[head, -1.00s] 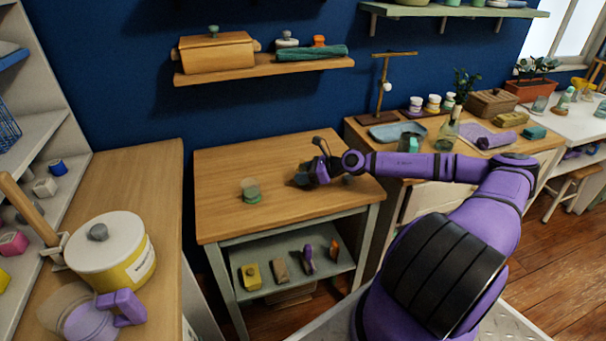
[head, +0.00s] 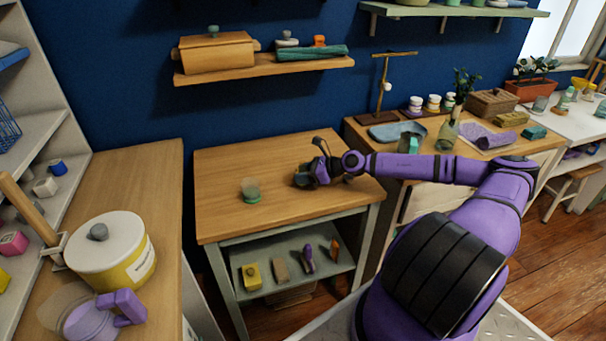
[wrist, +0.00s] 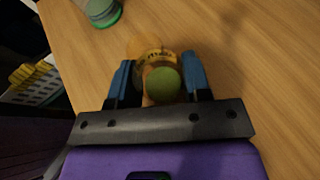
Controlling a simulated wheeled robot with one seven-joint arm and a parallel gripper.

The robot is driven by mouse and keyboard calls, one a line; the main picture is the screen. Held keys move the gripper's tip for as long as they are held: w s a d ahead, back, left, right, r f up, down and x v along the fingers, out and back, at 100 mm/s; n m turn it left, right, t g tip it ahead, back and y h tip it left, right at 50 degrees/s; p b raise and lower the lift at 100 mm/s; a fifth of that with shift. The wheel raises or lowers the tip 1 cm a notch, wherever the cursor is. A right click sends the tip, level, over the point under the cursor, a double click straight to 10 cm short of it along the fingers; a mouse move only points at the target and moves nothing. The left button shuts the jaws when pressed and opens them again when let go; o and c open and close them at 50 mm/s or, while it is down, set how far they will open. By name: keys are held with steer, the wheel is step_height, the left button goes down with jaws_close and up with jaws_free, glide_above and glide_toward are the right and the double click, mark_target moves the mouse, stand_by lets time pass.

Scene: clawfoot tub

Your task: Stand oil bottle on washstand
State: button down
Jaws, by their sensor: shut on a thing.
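The oil bottle (wrist: 147,47) shows in the wrist view as an amber body with a dark-lettered label and a round green cap. My gripper (wrist: 158,82) is shut on it, with one blue finger on each side near the cap. In the head view my gripper (head: 304,179) is low over the wooden top of the washstand (head: 225,213), right of its middle. The bottle is mostly hidden there by the gripper. I cannot tell whether its base touches the top.
A small glass jar with green (head: 250,190) stands left of my gripper; it also shows in the wrist view (wrist: 103,12). Several small items lie on the washstand's lower shelf (head: 232,258). A wall shelf (head: 265,67) hangs above. The washstand's front left is clear.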

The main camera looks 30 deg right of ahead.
steer(key=shift+f, duration=0.5)
stand_by(0.5)
steer(key=shift+c, duration=2.4)
jaws_free()
steer(key=c, duration=0.4)
steer(key=shift+o, duration=0.2)
steer(key=shift+s+d, duration=0.15)
steer(key=shift+d, duration=0.05)
steer(key=shift+v, duration=1.75)
